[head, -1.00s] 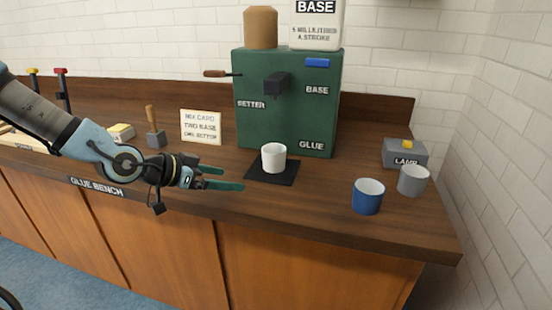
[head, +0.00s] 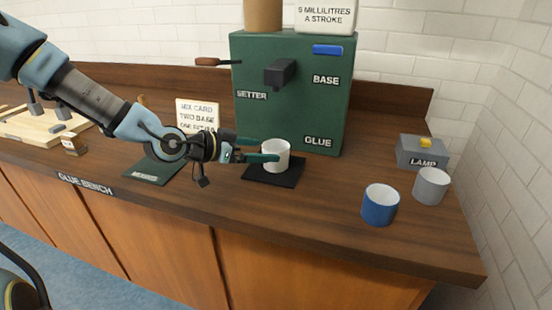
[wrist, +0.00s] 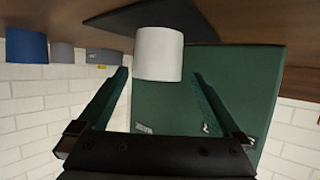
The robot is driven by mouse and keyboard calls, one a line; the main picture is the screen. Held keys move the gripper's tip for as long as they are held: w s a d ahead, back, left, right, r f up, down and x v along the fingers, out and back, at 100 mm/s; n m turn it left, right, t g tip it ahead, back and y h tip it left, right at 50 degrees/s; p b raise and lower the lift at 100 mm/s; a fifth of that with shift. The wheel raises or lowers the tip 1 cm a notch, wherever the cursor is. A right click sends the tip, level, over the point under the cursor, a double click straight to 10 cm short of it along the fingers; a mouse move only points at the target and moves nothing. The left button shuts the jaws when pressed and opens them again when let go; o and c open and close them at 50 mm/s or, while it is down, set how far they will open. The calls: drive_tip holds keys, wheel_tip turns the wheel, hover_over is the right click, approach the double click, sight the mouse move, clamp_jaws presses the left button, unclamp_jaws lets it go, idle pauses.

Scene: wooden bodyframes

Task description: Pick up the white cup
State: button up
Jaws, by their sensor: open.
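The white cup (head: 280,165) stands upright on a black mat (head: 257,174) in front of the green dispenser. My gripper (head: 262,149) comes in from the left, low over the bench, with green fingers spread. In the head view the near finger overlaps the cup's left side and the far finger reaches toward its back. The wrist view is upside down. There the cup (wrist: 159,53) sits centred between the open fingers (wrist: 161,75), around the level of their tips, with a gap on each side. Nothing is held.
The green dispenser (head: 290,110) stands close behind the cup. A blue cup (head: 380,207), a grey cup (head: 431,187) and a grey lamp box (head: 422,152) are to the right. A card (head: 197,112) stands behind my gripper. A dark green mat (head: 150,173) lies below my arm.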

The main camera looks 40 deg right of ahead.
sight(276, 150)
drive_tip(key=p+x, duration=0.1)
drive_tip(key=x, duration=0.1)
drive_tip(key=p+x, duration=0.1)
drive_tip(key=x, duration=0.1)
drive_tip(key=shift+s+d, duration=0.25)
drive_tip(key=shift+d, duration=0.05)
drive_tip(key=shift+d+f, duration=0.25)
drive_tip(key=shift+d, duration=0.05)
drive_tip(key=c, duration=1.5)
drive_tip(key=shift+r, duration=0.15)
